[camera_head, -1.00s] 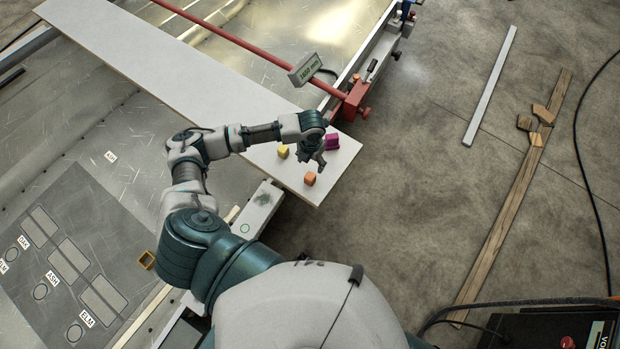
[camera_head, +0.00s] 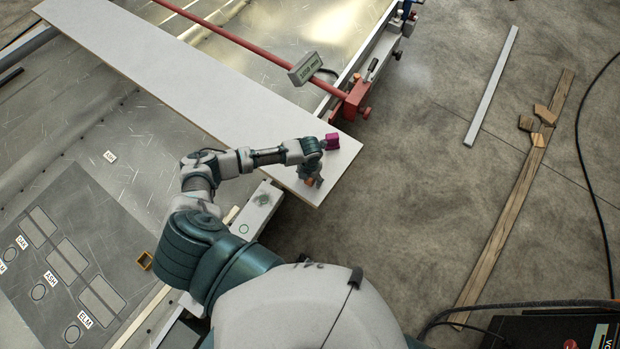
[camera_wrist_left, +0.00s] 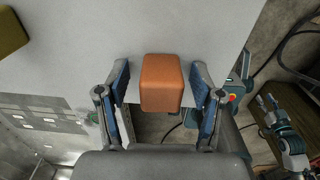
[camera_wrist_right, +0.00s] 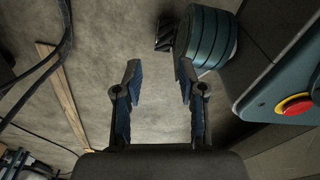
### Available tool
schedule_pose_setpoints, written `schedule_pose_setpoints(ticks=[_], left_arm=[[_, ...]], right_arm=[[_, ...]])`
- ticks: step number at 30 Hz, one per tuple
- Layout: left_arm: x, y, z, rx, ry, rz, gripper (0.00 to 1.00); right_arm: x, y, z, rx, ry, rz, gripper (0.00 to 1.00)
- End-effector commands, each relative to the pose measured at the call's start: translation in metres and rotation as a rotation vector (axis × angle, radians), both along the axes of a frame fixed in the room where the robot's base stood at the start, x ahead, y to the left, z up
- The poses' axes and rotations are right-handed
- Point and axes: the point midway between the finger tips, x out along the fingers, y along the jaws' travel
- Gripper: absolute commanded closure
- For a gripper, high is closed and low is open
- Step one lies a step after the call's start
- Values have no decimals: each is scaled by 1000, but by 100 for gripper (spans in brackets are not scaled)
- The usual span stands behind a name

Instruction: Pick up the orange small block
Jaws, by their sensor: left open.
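The orange small block (camera_wrist_left: 161,82) lies on the pale board in the left wrist view, between the open fingers of my left gripper (camera_wrist_left: 163,95). A gap shows on each side of it, so the fingers do not grip it. In the head view my left gripper (camera_head: 312,178) is over the block (camera_head: 309,181), which it partly hides. My right gripper (camera_wrist_right: 157,100) is open and empty above bare floor in the right wrist view. It is not visible in the head view.
A magenta block (camera_head: 332,141) stands on the pale board (camera_head: 190,85), just behind my left gripper. A yellow block (camera_wrist_left: 10,33) shows at the left wrist view's upper left; my arm hides it in the head view. The board's edge is close to the orange block.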

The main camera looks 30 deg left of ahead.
Motion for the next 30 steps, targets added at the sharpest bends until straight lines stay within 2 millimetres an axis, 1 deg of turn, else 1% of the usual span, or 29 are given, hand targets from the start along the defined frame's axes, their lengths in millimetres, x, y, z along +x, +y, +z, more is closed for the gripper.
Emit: schedule_pose_setpoints(ticks=[4,5,6,8,9,12,23,26,30], left_arm=[[0,0,1,0,0,0,33],[0,0,1,0,0,0,41],[0,0,1,0,0,0,51],[0,0,1,0,0,0,66],[0,0,1,0,0,0,76],[0,0,1,0,0,0,98],[1,0,4,0,-1,0,98],[1,0,11,-1,-2,-1,98],[1,0,28,0,-3,0,98]], right_arm=[[-3,-1,0,-1,6,0,60],[-4,-1,0,-1,7,0,60],[-5,-1,-1,-2,9,0,60],[-8,-2,-1,-4,13,0,60],[-9,-3,-1,-4,13,0,60],[-10,-4,-1,-5,15,1,60],[-10,-5,-1,-6,12,1,60],[-8,-5,0,-5,8,2,60],[-7,-5,0,-5,4,1,60]])
